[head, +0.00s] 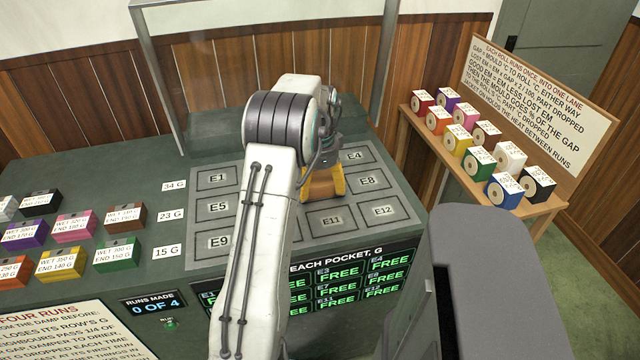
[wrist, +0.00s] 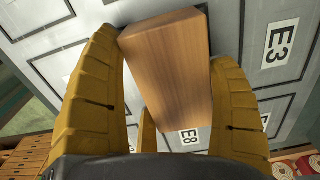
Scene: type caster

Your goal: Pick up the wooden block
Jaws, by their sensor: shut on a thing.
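In the wrist view the wooden block (wrist: 170,75), a plain brown oblong, sits between the two yellow fingers of my gripper (wrist: 165,52). The fingers are shut on it, one along each side, and it lies slightly tilted in the picture. Pocket labels E3 and E8 show beside and below it. In the head view my gripper (head: 323,182) is over the grid of labelled pockets (head: 332,219), left of E8. My arm hides much of the grid there, and the block is hard to make out. I cannot tell if the block touches the grid.
Coloured blocks with labels (head: 75,226) stand in rows on the bench at the left. Several coloured rolls (head: 507,187) sit on a wooden shelf at the right. A clear framed panel (head: 225,80) stands behind the grid. A display of pockets (head: 355,283) is on the bench front.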

